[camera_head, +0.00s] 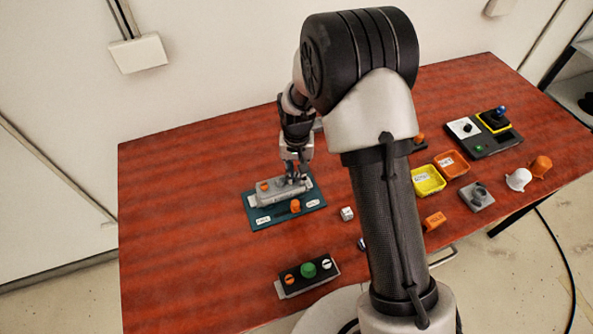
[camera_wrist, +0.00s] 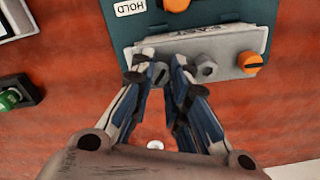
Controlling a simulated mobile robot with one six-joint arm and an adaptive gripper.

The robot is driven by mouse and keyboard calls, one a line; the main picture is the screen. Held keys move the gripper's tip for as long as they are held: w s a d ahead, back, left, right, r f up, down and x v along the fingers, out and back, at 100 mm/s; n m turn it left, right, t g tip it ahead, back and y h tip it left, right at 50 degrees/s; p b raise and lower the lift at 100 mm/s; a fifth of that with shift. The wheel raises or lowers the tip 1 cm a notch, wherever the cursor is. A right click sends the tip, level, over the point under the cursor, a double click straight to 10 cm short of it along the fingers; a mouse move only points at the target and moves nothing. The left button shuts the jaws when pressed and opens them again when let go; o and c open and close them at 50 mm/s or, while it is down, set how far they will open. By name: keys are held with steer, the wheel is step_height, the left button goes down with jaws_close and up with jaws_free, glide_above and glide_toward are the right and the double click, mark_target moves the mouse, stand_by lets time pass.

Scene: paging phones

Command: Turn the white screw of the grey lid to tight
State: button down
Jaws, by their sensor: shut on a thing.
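The grey lid (camera_head: 267,194) lies on a teal base plate (camera_head: 286,217) on the table. In the wrist view the lid (camera_wrist: 227,41) has an orange slotted screw (camera_wrist: 250,62) at its right end and a grey hexagonal knob (camera_wrist: 206,68) near its middle. My gripper (camera_head: 294,177) is over the lid's other end, pointing down. I cannot tell the screw's turn angle.
An orange knob (camera_head: 295,206) stands on the teal plate just in front of the lid. A black box with a green button (camera_head: 308,269) is near the front edge. Yellow (camera_head: 427,181) and orange (camera_head: 452,164) trays lie right of my arm. The table's left side is clear.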

mark_target(297, 174)
steer(key=m, duration=0.5)
steer(key=shift+m, duration=0.3)
steer(key=m, duration=0.4)
steer(key=shift+d+m+p, duration=0.1)
steer(key=shift+m+p, duration=0.2)
steer(key=c, duration=1.8)
jaws_free()
steer(key=shift+r, duration=0.1)
step_height(297, 174, up, 12)
steer(key=shift+f, duration=0.1)
